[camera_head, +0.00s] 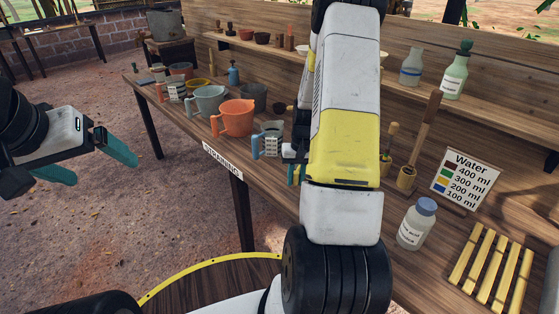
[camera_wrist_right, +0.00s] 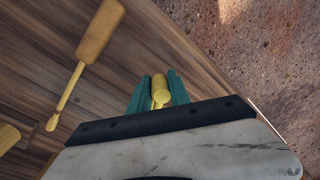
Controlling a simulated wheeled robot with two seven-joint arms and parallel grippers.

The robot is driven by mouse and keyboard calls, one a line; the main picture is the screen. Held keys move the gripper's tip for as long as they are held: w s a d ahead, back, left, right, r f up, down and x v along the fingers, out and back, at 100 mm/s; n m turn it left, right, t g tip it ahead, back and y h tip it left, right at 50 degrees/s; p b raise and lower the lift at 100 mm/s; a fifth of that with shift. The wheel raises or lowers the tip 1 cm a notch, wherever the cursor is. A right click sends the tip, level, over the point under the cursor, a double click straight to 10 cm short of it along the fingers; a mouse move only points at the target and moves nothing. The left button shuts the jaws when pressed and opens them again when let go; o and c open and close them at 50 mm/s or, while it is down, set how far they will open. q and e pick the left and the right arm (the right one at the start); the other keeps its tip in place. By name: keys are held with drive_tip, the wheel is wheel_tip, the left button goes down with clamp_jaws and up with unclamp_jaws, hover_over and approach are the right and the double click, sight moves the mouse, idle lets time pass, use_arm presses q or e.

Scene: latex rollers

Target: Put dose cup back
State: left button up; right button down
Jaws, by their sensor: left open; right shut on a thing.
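My right gripper (camera_wrist_right: 160,88) is shut on a small yellow thing (camera_wrist_right: 161,97) with a rounded end, between its teal fingers in the right wrist view. I take this to be the dose cup, but its full shape is hidden. In the head view my right arm covers most of this gripper; only a bit of teal finger (camera_head: 294,174) shows at the arm's left side, over the bench. My left gripper (camera_head: 105,171) is open and empty, left of the bench above the ground.
The wooden bench (camera_head: 285,190) carries an orange jug (camera_head: 235,118), a grey jug with blue handle (camera_head: 271,138) and other vessels. Right of my arm are a white bottle (camera_head: 416,226), a wooden-handled tool (camera_head: 424,130), a water sign (camera_head: 465,178) and a slatted rack (camera_head: 490,268).

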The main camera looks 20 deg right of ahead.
drive_tip(key=shift+f, duration=0.2)
idle(0.5)
drive_tip(key=shift+f, duration=0.4)
drive_tip(key=c, duration=1.1)
unclamp_jaws()
drive_tip(key=r, duration=0.8)
drive_tip(key=shift+s+d, duration=0.1)
drive_tip(key=shift+d, duration=0.2)
drive_tip(key=s+a+r+n+t, duration=0.1)
drive_tip(key=s+a+r+t, duration=0.15)
drive_tip(key=a+r, duration=0.45)
drive_tip(key=s+a+r+n+t, duration=0.1)
drive_tip(key=s+a+r, duration=0.25)
drive_tip(key=r, duration=0.75)
drive_tip(key=s+a+r, duration=0.2)
drive_tip(key=s, duration=0.2)
drive_tip(key=s+a+r+n+t, duration=0.1)
drive_tip(key=s+a+r, duration=0.1)
drive_tip(key=s, duration=0.2)
drive_tip(key=s+a+r+t+y, duration=0.1)
drive_tip(key=s+a+r, duration=0.1)
drive_tip(key=s, duration=0.3)
drive_tip(key=shift+a+r+n+t, duration=0.15)
drive_tip(key=shift+r+n+t, duration=0.15)
drive_tip(key=shift+r, duration=0.25)
